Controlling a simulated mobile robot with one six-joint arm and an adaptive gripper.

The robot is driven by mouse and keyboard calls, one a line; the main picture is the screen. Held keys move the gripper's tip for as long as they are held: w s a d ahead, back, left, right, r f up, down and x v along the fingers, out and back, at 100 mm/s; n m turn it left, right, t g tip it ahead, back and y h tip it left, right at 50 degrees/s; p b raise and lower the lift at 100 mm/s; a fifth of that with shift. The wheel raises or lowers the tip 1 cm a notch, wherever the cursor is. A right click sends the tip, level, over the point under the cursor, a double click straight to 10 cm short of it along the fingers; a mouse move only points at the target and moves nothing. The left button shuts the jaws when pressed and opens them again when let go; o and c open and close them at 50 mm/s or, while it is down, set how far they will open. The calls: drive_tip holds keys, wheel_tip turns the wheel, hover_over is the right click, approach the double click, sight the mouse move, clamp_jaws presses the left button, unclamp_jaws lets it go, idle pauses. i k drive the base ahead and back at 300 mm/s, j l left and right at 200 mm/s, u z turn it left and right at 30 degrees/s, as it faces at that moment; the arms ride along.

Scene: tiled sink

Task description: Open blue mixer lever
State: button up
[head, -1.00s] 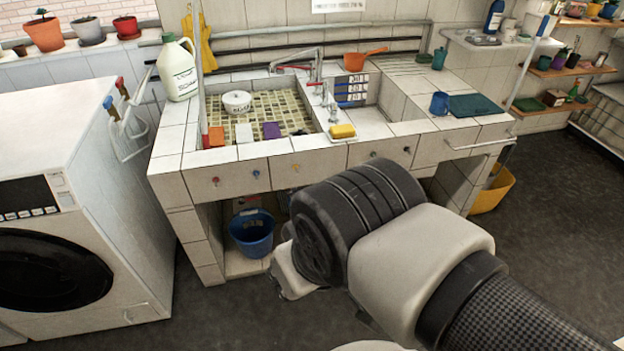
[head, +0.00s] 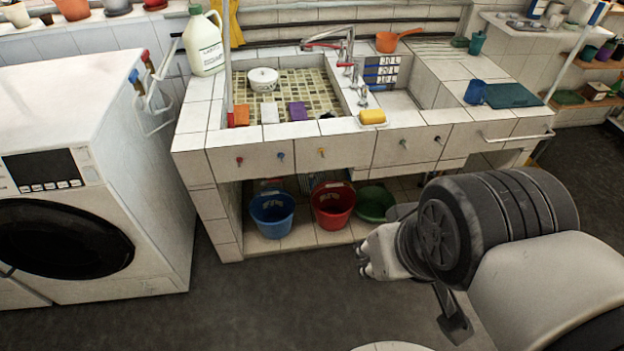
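The mixer tap (head: 345,48) stands at the back right of the tiled sink (head: 215,110), with red parts on it. I cannot make out a blue lever on this tap. A blue handle (head: 134,76) and a red handle (head: 145,55) show on pipework beside the washing machine; I cannot tell whether this blue one is the mixer lever. My gripper (head: 363,260) is low in front of the sink cabinet, pointing left, well away from the tap and those handles. It touches nothing that I can see. Its finger opening is too small and angled to judge.
Blue (head: 272,213), red (head: 332,204) and green (head: 374,204) containers stand under the sink. A yellow sponge (head: 372,117) sits on the front ledge. A white jug (head: 203,42) stands left of the sink. The washing machine (head: 90,170) is at left. The floor (head: 250,310) in front is clear.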

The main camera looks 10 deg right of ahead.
sight(365, 88)
drive_tip(key=i+z, duration=0.15)
drive_tip(key=i, duration=0.35)
drive_tip(key=i+j+z, duration=0.15)
drive_tip(key=i, duration=0.35)
drive_tip(key=i+j+z, duration=0.2)
drive_tip(key=i, duration=0.3)
drive_tip(key=i+j+z, duration=0.15)
drive_tip(key=i+j, duration=0.15)
drive_tip(key=i, duration=0.2)
